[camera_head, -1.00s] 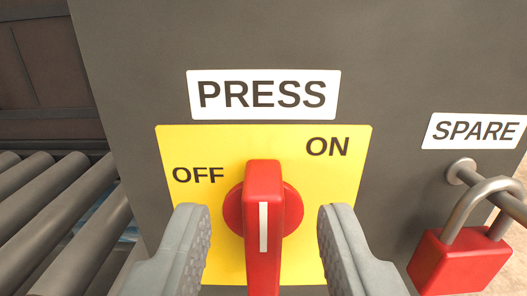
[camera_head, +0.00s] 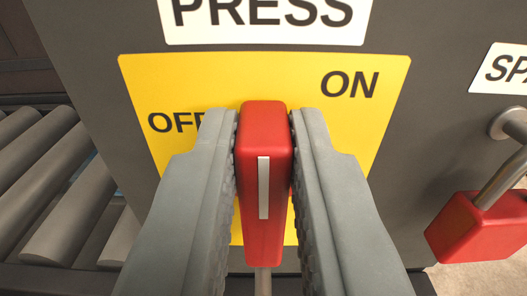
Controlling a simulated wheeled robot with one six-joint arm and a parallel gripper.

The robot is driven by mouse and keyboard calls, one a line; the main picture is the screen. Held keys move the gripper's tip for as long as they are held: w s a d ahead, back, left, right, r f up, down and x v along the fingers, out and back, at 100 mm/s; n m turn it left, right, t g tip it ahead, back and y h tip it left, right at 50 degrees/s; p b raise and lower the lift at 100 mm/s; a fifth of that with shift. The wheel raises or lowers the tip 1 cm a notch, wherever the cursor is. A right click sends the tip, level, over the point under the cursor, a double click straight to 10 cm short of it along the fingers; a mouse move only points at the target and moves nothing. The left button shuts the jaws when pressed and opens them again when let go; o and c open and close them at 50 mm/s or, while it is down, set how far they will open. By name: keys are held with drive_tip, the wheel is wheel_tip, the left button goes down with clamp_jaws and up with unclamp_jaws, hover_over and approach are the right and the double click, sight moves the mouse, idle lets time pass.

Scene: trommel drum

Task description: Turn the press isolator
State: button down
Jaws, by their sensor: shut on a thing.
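The press isolator handle (camera_head: 265,150) is a red block with a white stripe, standing upright in the picture. It is mounted on a yellow plate (camera_head: 270,75) marked OFF at the left and ON at the upper right, below the white PRESS label (camera_head: 268,15). The handle's top end lies between the two words. My gripper (camera_head: 264,130) is shut on the handle, with one grey finger against each side. The fingers hide part of the OFF word and the red round base behind the handle.
A red padlock (camera_head: 480,225) hangs from a metal rod at the right, below a SPARE label (camera_head: 503,70) cut by the edge. Conveyor rollers (camera_head: 45,160) run along the left. The grey cabinet face (camera_head: 435,100) is bare between plate and padlock.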

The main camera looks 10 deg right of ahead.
drive_tip(key=shift+w+a+f+n, duration=0.1)
drive_tip(key=shift+a+f+n, duration=0.35)
drive_tip(key=shift+n, duration=2.5)
drive_tip(key=shift+w+a+f+n, duration=0.1)
drive_tip(key=shift+a+f+n, duration=0.35)
drive_tip(key=shift+n, duration=2.55)
drive_tip(key=shift+w+a+f+n, duration=0.1)
drive_tip(key=shift+a+f+n, duration=0.35)
drive_tip(key=shift+n, duration=2.5)
drive_tip(key=shift+f, duration=0.1)
drive_tip(key=c, duration=1.4)
unclamp_jaws()
drive_tip(key=v, duration=1.7)
drive_tip(key=shift+s+d, duration=0.1)
drive_tip(key=shift+s, duration=0.1)
